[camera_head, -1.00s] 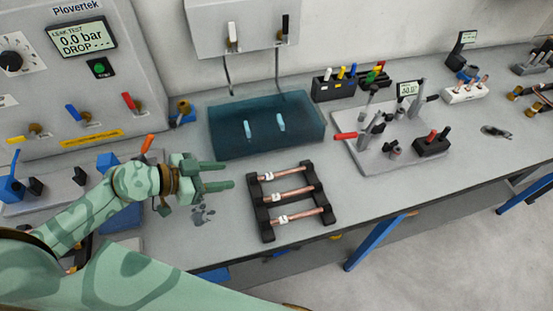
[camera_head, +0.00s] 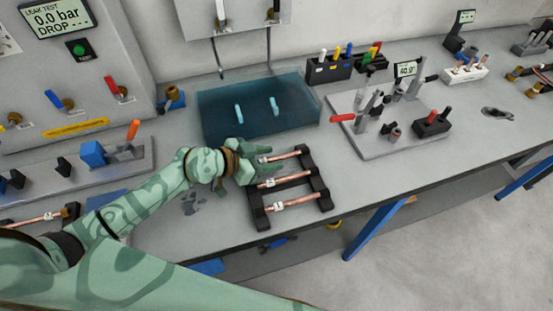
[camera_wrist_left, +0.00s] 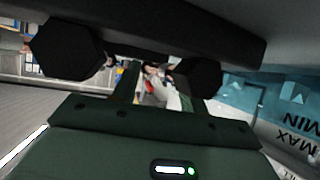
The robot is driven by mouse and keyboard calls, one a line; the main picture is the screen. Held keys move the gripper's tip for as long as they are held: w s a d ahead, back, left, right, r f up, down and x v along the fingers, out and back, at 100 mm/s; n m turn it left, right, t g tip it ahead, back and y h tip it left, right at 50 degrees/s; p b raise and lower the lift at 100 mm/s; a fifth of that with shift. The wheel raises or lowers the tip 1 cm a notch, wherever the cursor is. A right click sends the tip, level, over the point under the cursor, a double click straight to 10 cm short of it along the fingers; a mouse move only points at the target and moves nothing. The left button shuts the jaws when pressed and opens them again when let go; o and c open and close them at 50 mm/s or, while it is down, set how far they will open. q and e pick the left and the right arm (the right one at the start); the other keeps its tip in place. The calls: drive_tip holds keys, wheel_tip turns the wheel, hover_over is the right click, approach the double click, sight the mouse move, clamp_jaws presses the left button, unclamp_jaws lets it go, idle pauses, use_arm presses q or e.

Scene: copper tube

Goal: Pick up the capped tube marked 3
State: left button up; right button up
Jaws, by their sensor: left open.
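Three copper tubes with white number labels lie across a black rack (camera_head: 260,217) on the bench: the far tube (camera_head: 286,156), the middle tube (camera_head: 292,178) and the near tube (camera_head: 303,201). The digits are too small for me to tell which is marked 3. My left gripper (camera_head: 262,156) is open at the rack's far left corner, by the left end of the far tube, and partly hides that end. The left wrist view shows its green fingers (camera_wrist_left: 158,88) with dark blocky shapes close above them; no tube is clear there. My right gripper is out of view.
A teal water tank (camera_head: 260,131) stands behind the rack, and its MIN and MAX marks show in the left wrist view. A grey fixture plate (camera_head: 375,146) with a red-handled clamp is to the right. The leak tester (camera_head: 70,75) stands at left. Bare bench lies in front of the tank's left end.

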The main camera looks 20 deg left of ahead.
use_arm(q)
drive_tip(key=shift+w+f, duration=0.1)
drive_tip(key=shift+c, duration=0.5)
clamp_jaws()
